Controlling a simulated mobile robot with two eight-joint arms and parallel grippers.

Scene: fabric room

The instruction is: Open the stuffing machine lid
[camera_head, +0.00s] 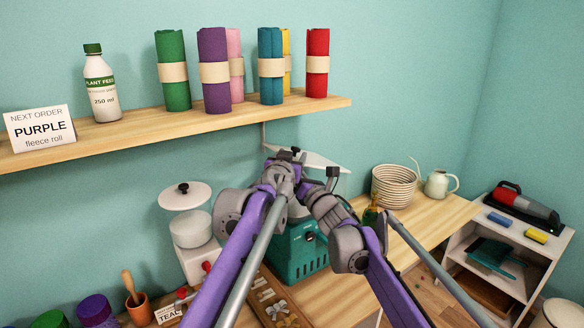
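A teal machine (292,258) stands on the wooden counter at centre, its top largely hidden behind my arms. A white disc-like lid (318,160) with a black knob shows above it, tilted and raised, partly covered by my grippers. A white machine (196,258) stands to its left, with a round white lid (185,196) raised above its bowl. I cannot tell from labels which is the stuffing machine. My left gripper (284,172) is at the raised lid above the teal machine. My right gripper (333,180) is close beside it. Finger openings and contact are unclear.
A shelf (200,125) with fleece rolls, a bottle (101,85) and an order card (40,128) runs above. A basket (393,186) and watering can (438,184) stand right on the counter. A wooden tray (268,300) of small parts lies in front.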

